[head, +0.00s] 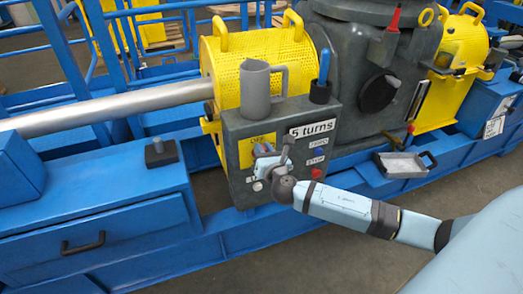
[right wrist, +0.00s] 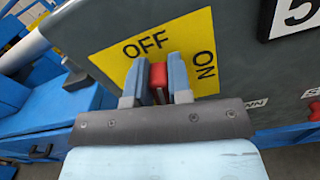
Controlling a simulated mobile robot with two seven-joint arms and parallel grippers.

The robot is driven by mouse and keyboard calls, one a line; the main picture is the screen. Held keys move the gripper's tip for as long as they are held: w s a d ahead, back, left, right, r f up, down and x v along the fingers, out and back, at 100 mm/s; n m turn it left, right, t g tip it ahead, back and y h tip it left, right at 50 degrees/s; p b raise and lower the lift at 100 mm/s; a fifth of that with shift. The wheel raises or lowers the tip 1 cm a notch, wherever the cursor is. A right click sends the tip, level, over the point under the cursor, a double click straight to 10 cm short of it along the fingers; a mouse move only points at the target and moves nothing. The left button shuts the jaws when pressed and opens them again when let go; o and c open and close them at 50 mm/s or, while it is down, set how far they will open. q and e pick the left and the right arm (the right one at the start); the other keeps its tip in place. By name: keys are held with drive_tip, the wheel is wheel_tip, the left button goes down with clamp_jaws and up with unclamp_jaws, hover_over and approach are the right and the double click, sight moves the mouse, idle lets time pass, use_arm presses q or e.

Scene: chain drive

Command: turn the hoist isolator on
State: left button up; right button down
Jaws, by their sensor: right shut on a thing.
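The hoist isolator is a red handle (right wrist: 160,76) on a yellow plate (right wrist: 195,35) marked OFF and ON. In the right wrist view OFF is above the handle and ON is to its right. The handle's red end is just below the OFF word. My right gripper (head: 264,158) is shut on the handle, with one blue-grey finger on each side. In the head view the gripper hides the handle and much of the plate (head: 262,141). The plate is on the front of a dark grey box (head: 235,135). My left gripper is not in view.
A grey jug (head: 257,92) and a dark cup with a blue-handled tool (head: 321,88) stand on the box. A "5 turns" label (head: 312,129) and a red stop button (head: 316,173) are right of the gripper. A metal tray (head: 402,164) lies further right.

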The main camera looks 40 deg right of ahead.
drive_tip(key=m, duration=0.3)
drive_tip(key=shift+s+d+f, duration=0.1)
drive_tip(key=shift+d+f, duration=0.05)
drive_tip(key=shift+d, duration=0.15)
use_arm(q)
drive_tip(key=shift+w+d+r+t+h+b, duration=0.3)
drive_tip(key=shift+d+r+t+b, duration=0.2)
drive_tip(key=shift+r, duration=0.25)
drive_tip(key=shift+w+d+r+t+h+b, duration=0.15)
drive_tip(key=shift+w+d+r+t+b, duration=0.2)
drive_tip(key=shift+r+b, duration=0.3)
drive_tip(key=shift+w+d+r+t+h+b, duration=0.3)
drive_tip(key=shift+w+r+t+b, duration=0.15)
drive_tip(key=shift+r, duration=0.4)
use_arm(e)
drive_tip(key=shift+s+d+f+m, duration=0.1)
drive_tip(key=shift+d+f+m, duration=0.2)
drive_tip(key=shift+m, duration=1.75)
drive_tip(key=shift+d+f+m, duration=0.2)
drive_tip(key=shift+f+m, duration=0.25)
drive_tip(key=shift+m, duration=1.65)
drive_tip(key=shift+s+d+f+m, duration=0.1)
drive_tip(key=shift+d+f+m, duration=0.2)
drive_tip(key=shift+m, duration=1.75)
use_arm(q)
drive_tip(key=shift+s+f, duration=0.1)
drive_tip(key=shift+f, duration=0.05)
